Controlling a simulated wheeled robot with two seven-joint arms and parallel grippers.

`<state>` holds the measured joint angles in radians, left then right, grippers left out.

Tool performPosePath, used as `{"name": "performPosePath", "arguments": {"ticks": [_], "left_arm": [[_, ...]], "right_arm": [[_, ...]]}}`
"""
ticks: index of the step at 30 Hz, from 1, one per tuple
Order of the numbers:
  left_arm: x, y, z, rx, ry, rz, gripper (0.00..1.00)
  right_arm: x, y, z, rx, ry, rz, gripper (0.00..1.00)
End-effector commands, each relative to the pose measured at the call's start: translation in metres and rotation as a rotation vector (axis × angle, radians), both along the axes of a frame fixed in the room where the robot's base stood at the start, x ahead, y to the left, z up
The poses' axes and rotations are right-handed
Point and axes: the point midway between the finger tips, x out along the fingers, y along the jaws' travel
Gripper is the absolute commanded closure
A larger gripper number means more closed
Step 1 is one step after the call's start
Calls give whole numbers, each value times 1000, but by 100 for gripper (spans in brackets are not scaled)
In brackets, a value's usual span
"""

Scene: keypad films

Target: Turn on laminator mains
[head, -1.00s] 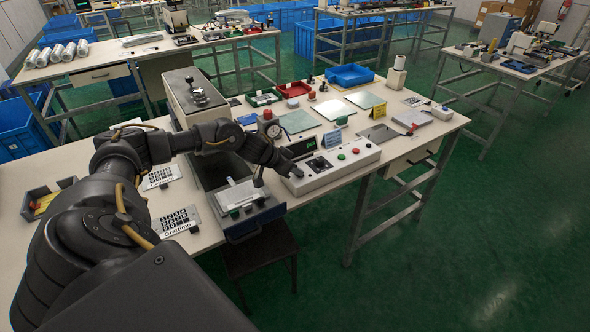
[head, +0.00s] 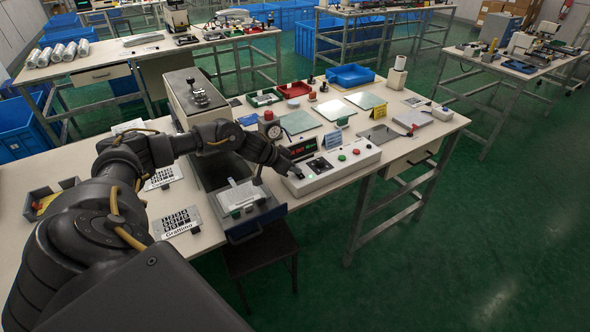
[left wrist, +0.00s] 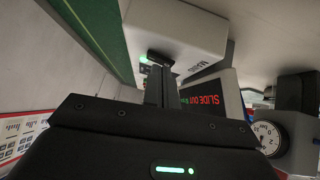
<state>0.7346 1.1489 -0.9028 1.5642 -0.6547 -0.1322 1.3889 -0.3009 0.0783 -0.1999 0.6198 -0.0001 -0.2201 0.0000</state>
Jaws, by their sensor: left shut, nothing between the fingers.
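The laminator's light grey control box (head: 345,168) stands near the front edge of the table, with a green and a red button on top. Its display (head: 301,149) is lit; in the left wrist view the red text on the display (left wrist: 203,99) reads "SLIDE OUT", upside down. The mains switch (left wrist: 160,58) sits beside a label starting "MAIN", with a green light glowing next to it. My left gripper (head: 297,172) is shut and empty at the left end of the box. In the left wrist view its fingertips (left wrist: 160,72) are at the switch, partly hiding it; contact is unclear.
A dial gauge (left wrist: 268,137) stands close to my left gripper. A grey unit with a blue front (head: 256,224) sits left of the box. Glass plates (head: 365,100), a red tray (head: 293,89) and a blue tray (head: 350,75) lie behind. Open green floor lies right of the table.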

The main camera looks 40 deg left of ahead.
Motion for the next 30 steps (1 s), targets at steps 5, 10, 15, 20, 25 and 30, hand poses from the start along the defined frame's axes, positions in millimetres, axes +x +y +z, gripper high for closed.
{"name": "performPosePath", "arguments": {"ticks": [5,10,15,20,25,30], "left_arm": [[0,0,2,0,0,0,100],[0,-2,16,-1,0,-2,100],[1,-7,43,-1,1,-6,100],[-18,-3,57,6,-1,-9,100],[-43,2,82,3,-1,-8,100],[-59,4,100,1,0,-9,100]], "right_arm": [[0,-2,2,-2,1,1,64],[0,-3,18,-3,0,1,64],[0,-3,51,-3,0,1,64],[0,-3,41,-3,-1,1,64],[2,-3,34,-3,-3,1,64],[2,-2,30,-3,-3,1,64]]}}
